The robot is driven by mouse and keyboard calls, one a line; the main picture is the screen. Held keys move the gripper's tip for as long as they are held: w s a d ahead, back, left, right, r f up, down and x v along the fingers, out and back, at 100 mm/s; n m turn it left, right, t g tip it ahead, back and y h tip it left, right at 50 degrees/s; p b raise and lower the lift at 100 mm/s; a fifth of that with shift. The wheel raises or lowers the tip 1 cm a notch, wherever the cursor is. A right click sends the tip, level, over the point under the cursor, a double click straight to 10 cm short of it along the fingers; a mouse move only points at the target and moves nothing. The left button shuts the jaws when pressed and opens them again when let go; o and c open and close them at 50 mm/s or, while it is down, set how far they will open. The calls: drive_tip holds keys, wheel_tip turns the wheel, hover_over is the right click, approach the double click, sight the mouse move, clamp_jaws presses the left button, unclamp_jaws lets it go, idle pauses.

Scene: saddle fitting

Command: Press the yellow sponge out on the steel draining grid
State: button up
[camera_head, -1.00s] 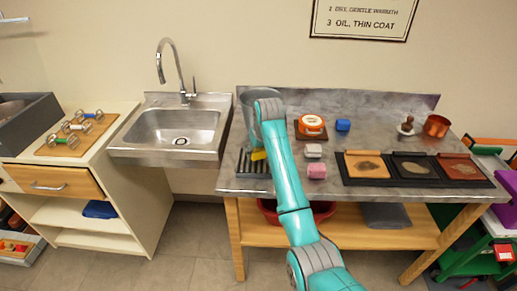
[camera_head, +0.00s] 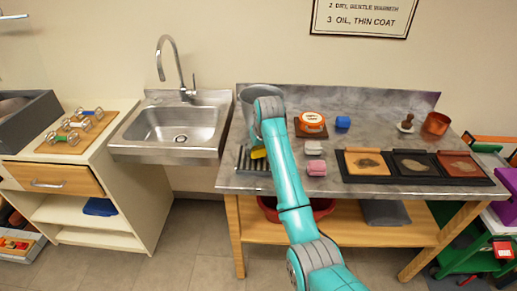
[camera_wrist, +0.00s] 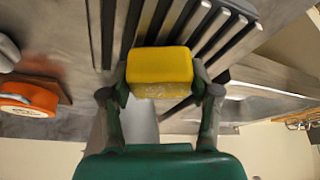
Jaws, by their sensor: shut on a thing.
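The yellow sponge (camera_wrist: 160,66) sits between the two fingers of my gripper (camera_wrist: 162,85) in the wrist view. The gripper is shut on it from both sides. In the head view only a small part of the sponge (camera_head: 258,153) shows beside my arm, and the gripper is hidden behind the arm. The steel draining grid (camera_head: 246,166) lies at the left end of the steel table. In the wrist view its dark bars (camera_wrist: 218,35) run behind the sponge. I cannot tell whether the sponge touches the bars.
The sink (camera_head: 180,125) is to the left.

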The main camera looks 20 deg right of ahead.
drive_tip(key=shift+f, duration=0.45)
idle(0.7)
drive_tip(key=shift+r, duration=0.1)
drive_tip(key=shift+r, duration=3.5)
